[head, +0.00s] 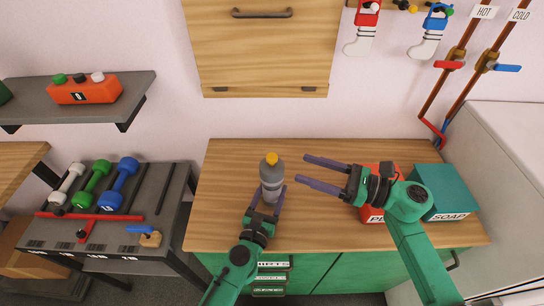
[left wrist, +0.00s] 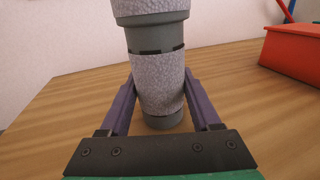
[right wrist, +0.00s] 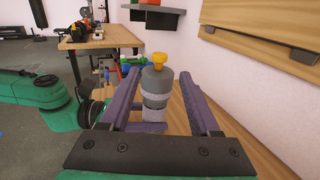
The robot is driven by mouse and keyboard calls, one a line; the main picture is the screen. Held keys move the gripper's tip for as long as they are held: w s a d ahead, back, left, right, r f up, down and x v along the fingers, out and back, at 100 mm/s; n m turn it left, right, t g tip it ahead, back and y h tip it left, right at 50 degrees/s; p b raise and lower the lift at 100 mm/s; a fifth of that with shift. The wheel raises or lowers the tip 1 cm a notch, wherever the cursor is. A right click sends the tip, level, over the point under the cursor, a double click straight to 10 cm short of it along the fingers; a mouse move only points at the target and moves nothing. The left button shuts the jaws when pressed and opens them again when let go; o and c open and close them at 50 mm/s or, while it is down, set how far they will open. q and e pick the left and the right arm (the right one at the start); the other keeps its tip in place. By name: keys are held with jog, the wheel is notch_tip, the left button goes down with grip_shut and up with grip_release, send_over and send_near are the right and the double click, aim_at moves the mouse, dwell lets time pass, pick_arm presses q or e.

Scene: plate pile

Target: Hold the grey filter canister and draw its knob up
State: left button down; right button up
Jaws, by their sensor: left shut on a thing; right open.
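The grey filter canister (head: 271,181) stands upright on the wooden counter, with a yellow knob (head: 271,159) on its top. My left gripper (head: 266,197) is shut on the canister's lower part from the front. In the left wrist view its fingers lie on both sides of the canister (left wrist: 157,85); the top is out of that view. My right gripper (head: 305,170) is open and empty, to the right of the canister, its fingers pointing left towards it. In the right wrist view the knob (right wrist: 159,59) and canister (right wrist: 157,85) appear between the open fingers, farther off.
A red box (head: 375,212) and a teal box labelled SOAP (head: 448,190) stand on the counter's right, behind and beside my right arm. A rack with dumbbells (head: 90,183) is at left. A wooden cabinet door (head: 262,45) hangs above. The counter (head: 225,165) left of the canister is clear.

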aim_at(272, 156)
jog(key=x, duration=0.9)
jog(key=shift+w+a, duration=0.1)
jog(key=shift+a, duration=0.3)
grip_shut()
dwell(0.6)
